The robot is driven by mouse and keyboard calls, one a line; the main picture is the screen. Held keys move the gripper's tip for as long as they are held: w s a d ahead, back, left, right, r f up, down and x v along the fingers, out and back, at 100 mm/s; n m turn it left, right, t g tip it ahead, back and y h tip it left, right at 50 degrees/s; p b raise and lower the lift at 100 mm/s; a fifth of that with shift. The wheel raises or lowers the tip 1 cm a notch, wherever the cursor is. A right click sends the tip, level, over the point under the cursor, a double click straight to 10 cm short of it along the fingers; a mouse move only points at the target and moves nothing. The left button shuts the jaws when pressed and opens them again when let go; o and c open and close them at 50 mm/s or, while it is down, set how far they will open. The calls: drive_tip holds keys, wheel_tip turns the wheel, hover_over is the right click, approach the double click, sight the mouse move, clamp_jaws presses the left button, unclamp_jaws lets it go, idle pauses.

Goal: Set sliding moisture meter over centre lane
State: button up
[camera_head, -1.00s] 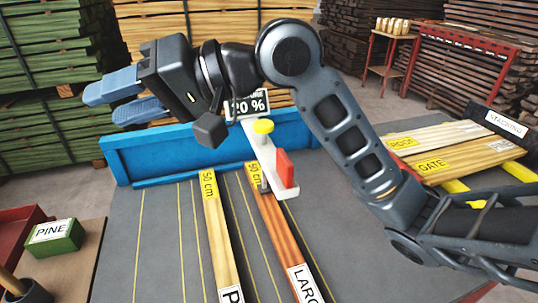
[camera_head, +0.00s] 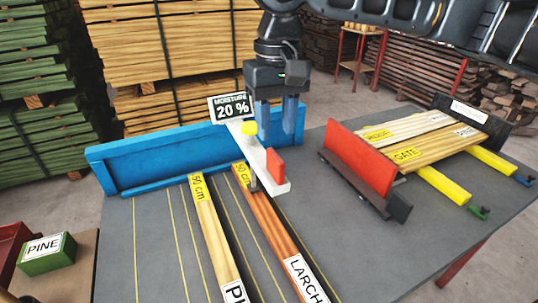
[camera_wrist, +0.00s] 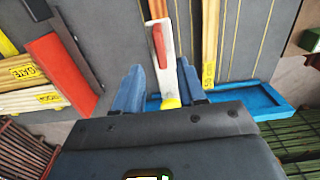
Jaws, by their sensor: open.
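The sliding moisture meter, a white arm (camera_head: 262,160) with a yellow knob (camera_head: 249,129), a red handle (camera_head: 275,167) and a 20 % display (camera_head: 231,107), stands at the blue fence (camera_head: 150,167). Its arm reaches over the far end of the larch board (camera_head: 272,222), right of the pine board (camera_head: 212,230). My gripper (camera_head: 280,142) points down, open, just behind and above the red handle. In the wrist view, its blue fingers (camera_wrist: 160,80) appear on either side of the white arm, with the red handle (camera_wrist: 159,44) beyond them; contact cannot be told.
Yellow lines mark lanes on the grey table (camera_head: 150,255). A red upright plate (camera_head: 358,158) and yellow-labelled boards (camera_head: 425,148) lie to the right. A green pine box (camera_head: 47,252) is at lower left. Grey table is bare between the larch board and red plate.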

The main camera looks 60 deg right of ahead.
sight(275, 155)
wheel_tip(275, 155, down, 8)
drive_tip(key=shift+r, duration=0.15)
idle(0.3)
clamp_jaws()
idle(0.5)
